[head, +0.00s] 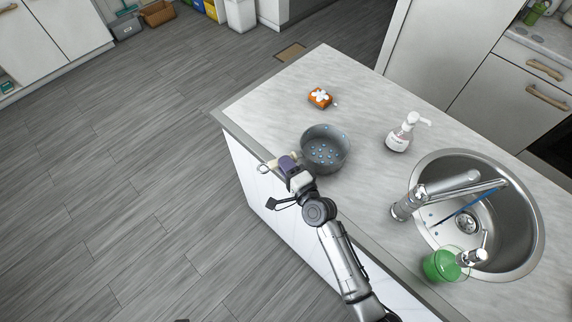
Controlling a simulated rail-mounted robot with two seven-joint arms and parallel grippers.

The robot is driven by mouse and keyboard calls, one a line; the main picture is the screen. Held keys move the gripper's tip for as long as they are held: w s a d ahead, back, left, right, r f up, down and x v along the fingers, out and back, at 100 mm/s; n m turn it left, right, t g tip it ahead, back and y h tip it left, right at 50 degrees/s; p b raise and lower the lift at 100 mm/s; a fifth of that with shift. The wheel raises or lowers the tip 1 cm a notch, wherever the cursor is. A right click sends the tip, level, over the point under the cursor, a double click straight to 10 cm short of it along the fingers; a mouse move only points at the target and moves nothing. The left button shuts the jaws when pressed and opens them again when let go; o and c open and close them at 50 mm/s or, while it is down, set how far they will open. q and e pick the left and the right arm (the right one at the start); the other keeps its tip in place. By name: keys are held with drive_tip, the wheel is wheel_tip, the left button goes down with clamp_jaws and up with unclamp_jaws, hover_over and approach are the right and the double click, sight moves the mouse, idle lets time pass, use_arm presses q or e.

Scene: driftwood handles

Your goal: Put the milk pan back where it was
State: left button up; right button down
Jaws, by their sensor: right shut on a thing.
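The milk pan (325,148) is a round grey pan with small light-blue spots on its inside. It is at the left edge of the light marble-look counter (365,105). My right gripper (287,165) is shut on the pan's handle, on the pan's left side. A pale looped handle end (264,168) sticks out beyond the gripper, past the counter edge. The gripper hides the middle of the handle. I cannot tell whether the pan's bottom touches the counter. My left gripper is not in view.
An orange box-like item with a white top (319,98) lies behind the pan. A white pump bottle (401,133) stands to its right. A round steel sink (528,215) with a tap (430,192) and a green container (441,266) is at the right. Counter between is clear.

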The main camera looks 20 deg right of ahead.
drive_tip(key=c, duration=1)
unclamp_jaws()
drive_tip(key=shift+f, duration=0.1)
drive_tip(key=v, duration=1.2)
